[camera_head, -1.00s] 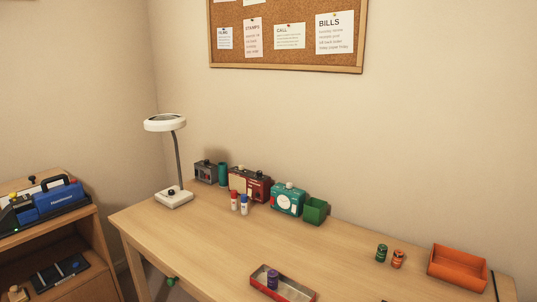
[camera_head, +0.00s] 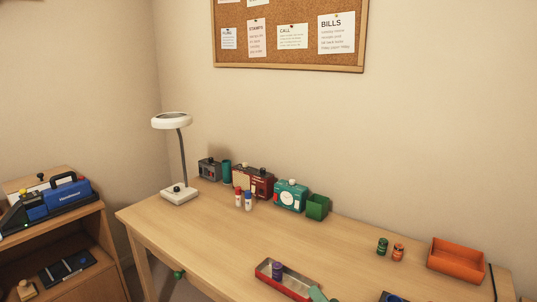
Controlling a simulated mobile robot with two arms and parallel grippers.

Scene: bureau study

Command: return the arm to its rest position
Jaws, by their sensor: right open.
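My right gripper is at most a sliver at the bottom edge of the head view, and I cannot make out its fingertips. It is open, and nothing is seen held in it. My left gripper does not show. A red-rimmed tray (camera_head: 296,288) lies at the front of the desk (camera_head: 215,235) with a purple can (camera_head: 277,271) standing in it. A small green piece (camera_head: 318,294) shows at the tray's right corner, cut by the frame edge. I cannot tell what it is.
A white lamp (camera_head: 180,194), red and blue-labelled bottles, a teal device (camera_head: 291,196) and a green bin (camera_head: 317,207) stand along the back. Two small cans and an orange tray (camera_head: 457,262) are at the right. The middle of the desk is clear.

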